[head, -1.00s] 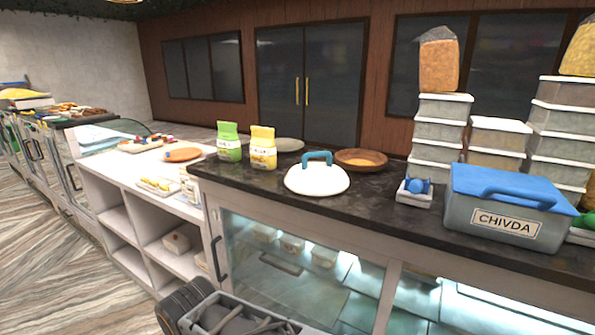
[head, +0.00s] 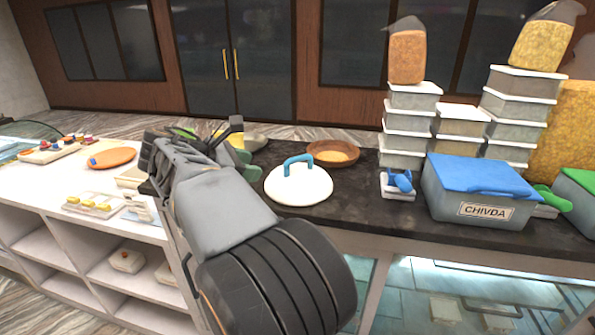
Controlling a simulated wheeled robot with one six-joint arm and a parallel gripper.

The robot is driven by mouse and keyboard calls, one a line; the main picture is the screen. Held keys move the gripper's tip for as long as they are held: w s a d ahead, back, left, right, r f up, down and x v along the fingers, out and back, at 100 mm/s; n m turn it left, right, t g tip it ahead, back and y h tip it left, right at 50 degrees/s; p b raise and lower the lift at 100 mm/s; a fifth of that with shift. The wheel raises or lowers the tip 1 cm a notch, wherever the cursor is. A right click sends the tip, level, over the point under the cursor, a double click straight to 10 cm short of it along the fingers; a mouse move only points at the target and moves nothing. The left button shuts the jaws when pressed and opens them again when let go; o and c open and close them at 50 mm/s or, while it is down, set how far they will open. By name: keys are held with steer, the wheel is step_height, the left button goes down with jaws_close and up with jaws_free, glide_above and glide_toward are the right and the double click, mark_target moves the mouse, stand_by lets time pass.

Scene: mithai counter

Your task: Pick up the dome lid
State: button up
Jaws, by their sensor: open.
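The dome lid (head: 298,187) is white with a blue loop handle on top. It sits on the dark counter (head: 345,208), near its left part, in the middle of the head view. My gripper (head: 222,128) is at the far end of my arm, to the left of the lid and apart from it. Its dark fingers are spread open. My arm and gripper hide most of the green and yellow packets behind them.
A brown round tray (head: 333,152) lies just behind the lid. To the right stand a small tray with a blue scoop (head: 400,181), a blue-lidded CHIVDA box (head: 478,190) and stacked white-lidded tubs (head: 408,125). The counter between lid and scoop is clear.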

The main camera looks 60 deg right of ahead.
mark_target(298, 157)
steer(key=shift+g+h, duration=0.3)
steer(key=shift+g, duration=0.3)
steer(key=s+d, duration=0.1)
steer(key=d, duration=0.1)
steer(key=s+d, duration=0.1)
steer(key=d, duration=0.2)
steer(key=s+d+p, duration=0.1)
steer(key=d, duration=0.1)
steer(key=shift+d, duration=0.4)
steer(key=shift+f+p+x, duration=0.15)
steer(key=shift+p+x, duration=0.3)
steer(key=shift+x, duration=1.2)
steer(key=shift+f+p+x, duration=0.15)
steer(key=shift+p+x, duration=0.3)
steer(key=shift+x, duration=1.15)
steer(key=shift+a, duration=0.15)
steer(key=shift+c, duration=0.2)
jaws_close()
